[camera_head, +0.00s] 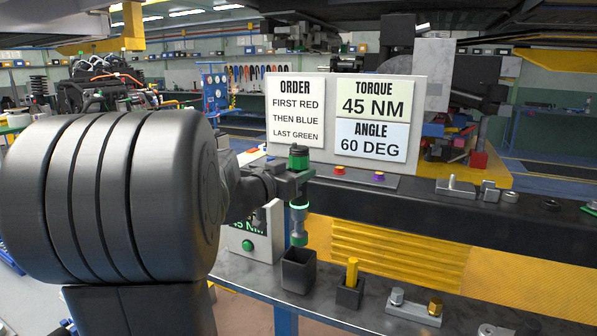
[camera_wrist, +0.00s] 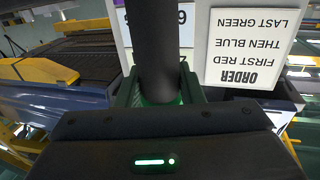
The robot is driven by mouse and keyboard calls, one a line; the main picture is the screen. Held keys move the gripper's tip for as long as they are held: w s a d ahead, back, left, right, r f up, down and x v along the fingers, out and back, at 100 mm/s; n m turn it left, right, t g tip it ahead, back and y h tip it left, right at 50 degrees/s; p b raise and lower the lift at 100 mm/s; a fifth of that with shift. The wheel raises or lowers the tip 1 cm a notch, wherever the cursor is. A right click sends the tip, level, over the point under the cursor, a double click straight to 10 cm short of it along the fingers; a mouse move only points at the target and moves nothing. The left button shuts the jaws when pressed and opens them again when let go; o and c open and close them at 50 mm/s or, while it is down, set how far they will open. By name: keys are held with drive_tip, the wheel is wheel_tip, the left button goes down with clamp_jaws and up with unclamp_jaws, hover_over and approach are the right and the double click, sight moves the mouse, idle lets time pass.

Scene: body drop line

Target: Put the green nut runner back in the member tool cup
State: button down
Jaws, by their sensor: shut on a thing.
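My gripper (camera_head: 300,183) is shut on the green nut runner (camera_head: 298,223), a dark and grey tool with green bands. The nut runner hangs upright, its lower end just above the opening of a dark square cup (camera_head: 298,274), which looks like the member tool cup. I cannot tell whether the tip is inside the rim. In the wrist view the dark shaft of the nut runner (camera_wrist: 154,45) stands between the jaws, with a green glow at its base.
A smaller dark cup with a yellow tool (camera_head: 351,274) stands to the right, then a grey block with bolts (camera_head: 413,308). A white box with a green button (camera_head: 250,240) stands behind left. A dark beam (camera_head: 430,213) runs behind. An order and torque board (camera_head: 342,112) stands above it.

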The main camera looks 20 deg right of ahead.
drive_tip(key=shift+r+p, duration=0.3)
drive_tip(key=shift+p, duration=0.05)
drive_tip(key=shift+f+b, duration=0.7)
drive_tip(key=shift+f, duration=1.05)
drive_tip(key=shift+p, duration=0.9)
